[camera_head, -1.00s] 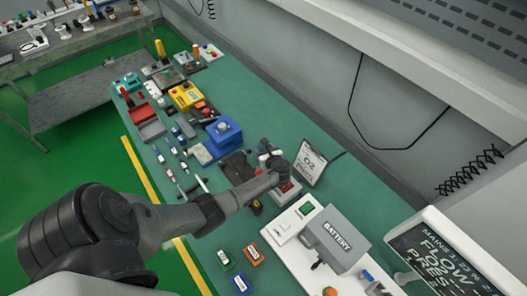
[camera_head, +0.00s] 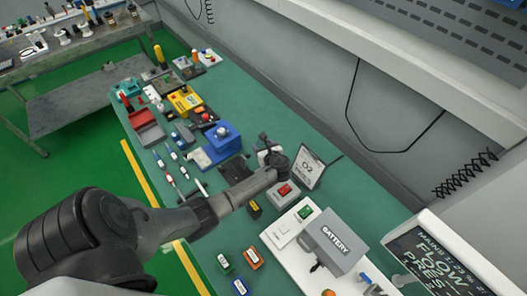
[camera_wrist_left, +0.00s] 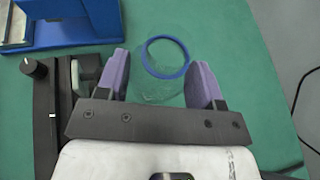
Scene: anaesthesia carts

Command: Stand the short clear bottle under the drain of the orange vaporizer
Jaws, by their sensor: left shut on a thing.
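In the left wrist view a short clear bottle (camera_wrist_left: 150,88) with a blue ring at its mouth stands between the purple fingertips of my left gripper (camera_wrist_left: 160,78), which is shut on it. No drain shows clearly. My right gripper is in neither view.
A blue box (camera_head: 224,136) stands near the gripper. The O2 sign (camera_head: 309,170) is just right of it. A grey battery box (camera_head: 333,240) and a white panel are closer. Small blocks and pens lie along the left side. Green bench top (camera_head: 285,120) is clear along the wall side.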

